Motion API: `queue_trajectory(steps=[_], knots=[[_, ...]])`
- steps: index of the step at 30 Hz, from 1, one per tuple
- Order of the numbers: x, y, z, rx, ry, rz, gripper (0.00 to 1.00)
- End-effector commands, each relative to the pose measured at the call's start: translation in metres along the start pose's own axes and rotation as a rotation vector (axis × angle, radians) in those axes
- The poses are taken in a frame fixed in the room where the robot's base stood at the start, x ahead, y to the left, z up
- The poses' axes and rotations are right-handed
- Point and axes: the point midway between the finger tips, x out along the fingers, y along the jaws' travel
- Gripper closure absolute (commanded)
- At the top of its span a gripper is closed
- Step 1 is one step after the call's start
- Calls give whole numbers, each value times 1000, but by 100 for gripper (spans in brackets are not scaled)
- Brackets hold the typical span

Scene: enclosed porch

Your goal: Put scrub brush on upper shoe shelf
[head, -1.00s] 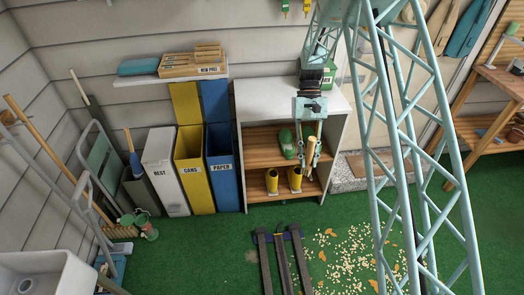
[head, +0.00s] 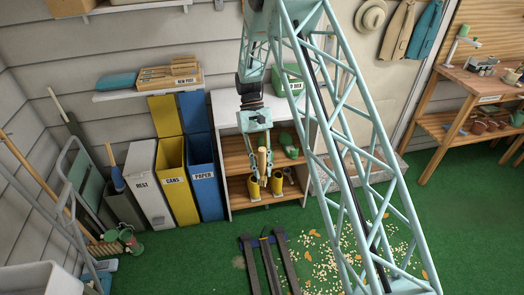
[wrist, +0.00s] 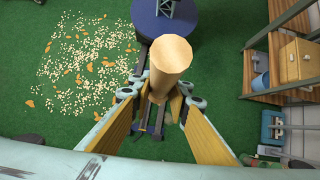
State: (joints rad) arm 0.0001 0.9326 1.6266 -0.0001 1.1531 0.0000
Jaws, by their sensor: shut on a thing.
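My gripper (head: 256,166) is shut on the scrub brush (head: 263,160), whose pale wooden handle points up between the fingers. In the wrist view the round handle end of the brush (wrist: 171,52) rises between my gripper's fingers (wrist: 160,105); the brush's lower end is hidden. The white shoe cabinet stands behind my gripper in the head view. Its wooden upper shelf (head: 236,157) carries green shoes (head: 289,146) right of my gripper. My gripper hangs in front of the cabinet's left-middle part; its exact distance from the shelf cannot be told.
Yellow boots (head: 277,183) stand on the lower shelf (head: 236,190). A blue paper bin (head: 204,180) stands left of the cabinet, beside the yellow cans bin (head: 173,180). A green box (head: 290,82) is on the cabinet top. The upper shelf's left part looks bare.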

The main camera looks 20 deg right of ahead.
Motion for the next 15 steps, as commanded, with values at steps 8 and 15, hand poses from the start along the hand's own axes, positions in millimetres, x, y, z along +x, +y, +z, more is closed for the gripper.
queue_trajectory(steps=[8, 15], knots=[[4, -11, -3, 26, -1, -18, 95], [17, -58, -20, 156, -1, -102, 95]])
